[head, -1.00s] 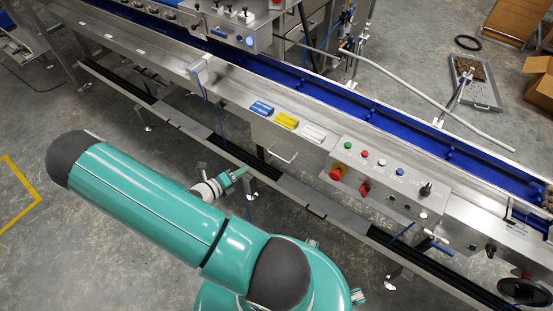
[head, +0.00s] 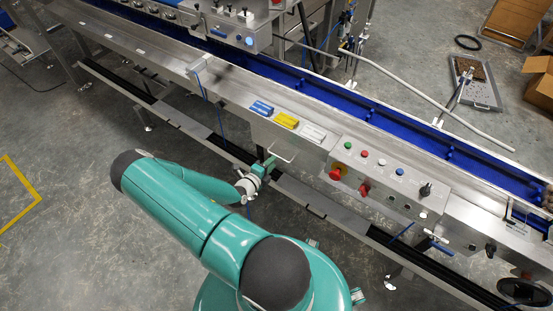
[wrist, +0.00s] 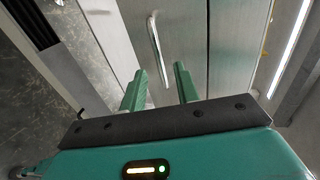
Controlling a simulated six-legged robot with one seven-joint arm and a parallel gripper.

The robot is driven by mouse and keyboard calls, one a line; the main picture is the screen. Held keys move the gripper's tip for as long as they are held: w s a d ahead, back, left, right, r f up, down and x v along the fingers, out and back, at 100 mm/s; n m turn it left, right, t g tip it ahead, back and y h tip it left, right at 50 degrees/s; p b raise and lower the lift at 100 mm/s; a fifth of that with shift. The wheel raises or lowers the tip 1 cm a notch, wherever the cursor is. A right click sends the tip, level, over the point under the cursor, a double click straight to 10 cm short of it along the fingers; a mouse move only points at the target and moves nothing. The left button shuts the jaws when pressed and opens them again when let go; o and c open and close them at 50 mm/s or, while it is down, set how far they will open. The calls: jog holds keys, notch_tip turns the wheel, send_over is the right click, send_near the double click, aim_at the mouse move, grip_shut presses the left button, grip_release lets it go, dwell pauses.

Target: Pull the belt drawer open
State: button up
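The belt drawer (head: 264,136) is a steel front under the conveyor's side ledge and looks closed. Its bar handle (head: 284,155) is a thin bright metal loop on that front. In the wrist view the handle (wrist: 154,45) stands upright ahead of my fingers, its lower end between the two fingertips. My gripper (head: 266,164) is just left of the handle in the head view. In the wrist view its two green fingers (wrist: 160,82) are apart, with a gap between them. I cannot tell whether either finger touches the handle.
A control panel (head: 385,180) with red, green and blue buttons is right of the drawer. Blue, yellow and white packs (head: 286,121) lie on the ledge above. A lower rail (head: 300,195) runs below the drawer.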

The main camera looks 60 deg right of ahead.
jog(key=shift+x, duration=2.1)
grip_shut()
